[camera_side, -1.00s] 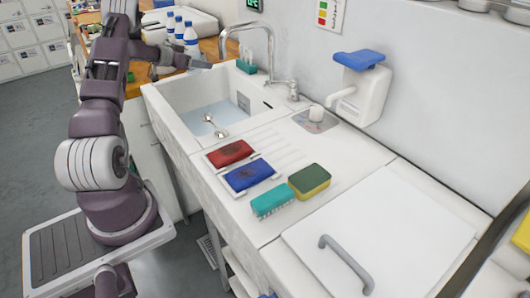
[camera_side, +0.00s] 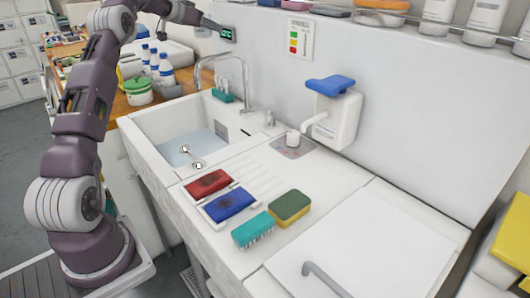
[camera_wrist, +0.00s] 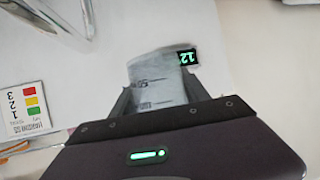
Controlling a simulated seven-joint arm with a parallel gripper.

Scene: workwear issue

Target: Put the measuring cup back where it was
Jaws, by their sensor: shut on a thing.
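The measuring cup (camera_wrist: 152,80) is pale and translucent with dark markings. In the wrist view it sits between the two fingers of my gripper (camera_wrist: 157,92), which is shut on it. The cup's lower part is hidden by the gripper body. In the side view my gripper (camera_side: 208,23) is raised high at the upper left, beside the small display on the wall. I cannot make out the cup clearly there.
A green-lidded pot (camera_side: 138,91) and several blue-capped bottles (camera_side: 153,63) stand on the wooden counter. The sink (camera_side: 180,130) holds a spoon-like object. Red and blue pads (camera_side: 230,205), a sponge (camera_side: 290,207) and a brush (camera_side: 253,230) lie beside it. The display (camera_side: 227,33) hangs close to my gripper.

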